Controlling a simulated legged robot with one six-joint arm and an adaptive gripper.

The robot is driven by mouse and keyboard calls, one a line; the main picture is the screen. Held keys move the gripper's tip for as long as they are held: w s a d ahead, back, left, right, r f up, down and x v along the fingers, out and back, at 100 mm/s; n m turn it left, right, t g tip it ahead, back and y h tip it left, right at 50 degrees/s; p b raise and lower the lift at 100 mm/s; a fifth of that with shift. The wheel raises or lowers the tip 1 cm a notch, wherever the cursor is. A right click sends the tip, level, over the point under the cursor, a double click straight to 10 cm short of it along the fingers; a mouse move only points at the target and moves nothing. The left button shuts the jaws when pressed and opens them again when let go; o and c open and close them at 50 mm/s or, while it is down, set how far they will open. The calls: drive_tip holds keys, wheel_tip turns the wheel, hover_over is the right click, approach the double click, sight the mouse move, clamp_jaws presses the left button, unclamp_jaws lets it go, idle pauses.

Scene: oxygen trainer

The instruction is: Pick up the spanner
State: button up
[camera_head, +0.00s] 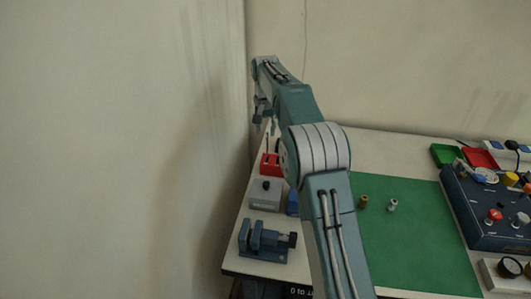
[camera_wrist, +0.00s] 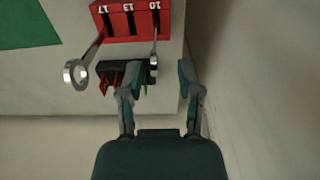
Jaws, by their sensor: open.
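In the wrist view a red rack (camera_wrist: 133,22) marked 17, 13 and 10 holds two spanners. One spanner (camera_wrist: 77,73) with a larger ring end stands out of the 17 slot. A slimmer spanner (camera_wrist: 154,62) stands out of the 10 slot; the 13 slot looks empty. My gripper (camera_wrist: 155,80) is open and empty. Its fingers lie to either side of the slimmer spanner's end in the picture; I cannot tell the depth gap. In the head view my gripper (camera_head: 262,108) is above the red rack (camera_head: 270,165), partly hidden by my arm.
A dark holder (camera_wrist: 108,68) with red and green tool handles is beside the rack. A grey box (camera_head: 266,194) and a blue vise (camera_head: 266,241) stand at the table's left edge. The wall is close on the left. A green mat (camera_head: 415,235) and control panel (camera_head: 487,211) are right.

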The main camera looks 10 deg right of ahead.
sight(267, 138)
drive_tip(key=f, duration=0.4)
drive_tip(key=shift+s+d, duration=0.25)
drive_tip(key=shift+s, duration=0.05)
drive_tip(key=shift+a, duration=0.15)
clamp_jaws()
wheel_tip(267, 138, up, 9)
drive_tip(key=shift+r, duration=0.15)
drive_tip(key=shift+s+d, duration=0.35)
drive_tip(key=shift+d, duration=0.55)
drive_tip(key=shift+s+d, duration=0.3)
drive_tip(key=shift+d, duration=0.55)
